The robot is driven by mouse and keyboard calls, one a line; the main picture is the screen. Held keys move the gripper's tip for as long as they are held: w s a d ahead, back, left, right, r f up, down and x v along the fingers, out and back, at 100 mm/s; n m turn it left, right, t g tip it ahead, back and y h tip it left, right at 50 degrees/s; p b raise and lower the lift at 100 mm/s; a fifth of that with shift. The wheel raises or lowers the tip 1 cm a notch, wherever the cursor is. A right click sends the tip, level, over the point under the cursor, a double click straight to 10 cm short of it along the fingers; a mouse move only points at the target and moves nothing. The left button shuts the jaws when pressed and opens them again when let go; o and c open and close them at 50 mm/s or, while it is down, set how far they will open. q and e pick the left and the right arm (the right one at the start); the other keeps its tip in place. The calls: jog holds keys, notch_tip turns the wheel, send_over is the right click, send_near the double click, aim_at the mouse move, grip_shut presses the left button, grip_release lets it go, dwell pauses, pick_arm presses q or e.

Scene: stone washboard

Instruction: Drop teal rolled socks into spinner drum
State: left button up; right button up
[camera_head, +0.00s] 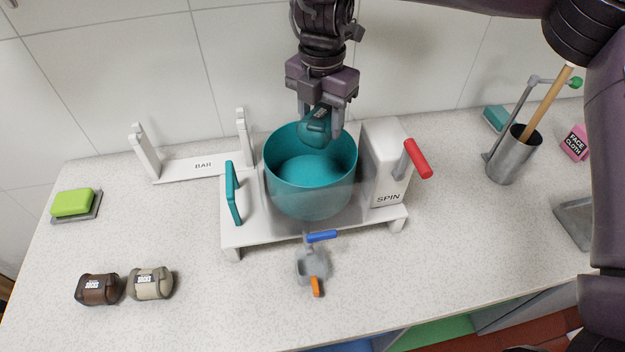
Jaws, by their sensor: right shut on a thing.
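The teal rolled socks (313,127) are held between the fingers of my right gripper (321,128). The gripper comes down from the top of the head view and is shut on them. The socks hang over the far part of the opening of the teal spinner drum (312,170), at about its back rim. The drum's inside looks empty. It stands in a white frame with a clear front guard and a white box marked SPIN (386,165) with a red handle (417,158). My left gripper is not in view.
Brown (99,290) and beige (151,283) rolled socks lie at front left. A green block (72,202) sits on a grey dish. A white BAR rack (195,167) stands left of the spinner. A metal cup (513,155) with a wooden stick stands right. A grey spout (312,265) is in front.

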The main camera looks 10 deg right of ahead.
jog(key=shift+s+r, duration=0.1)
jog(key=o, duration=1.1)
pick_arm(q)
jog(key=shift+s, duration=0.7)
pick_arm(e)
jog(key=shift+o, duration=0.2)
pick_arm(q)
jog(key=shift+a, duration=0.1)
pick_arm(e)
notch_tip(320, 180, up, 8)
jog(key=shift+f+p, duration=0.1)
jog(key=shift+p, duration=0.2)
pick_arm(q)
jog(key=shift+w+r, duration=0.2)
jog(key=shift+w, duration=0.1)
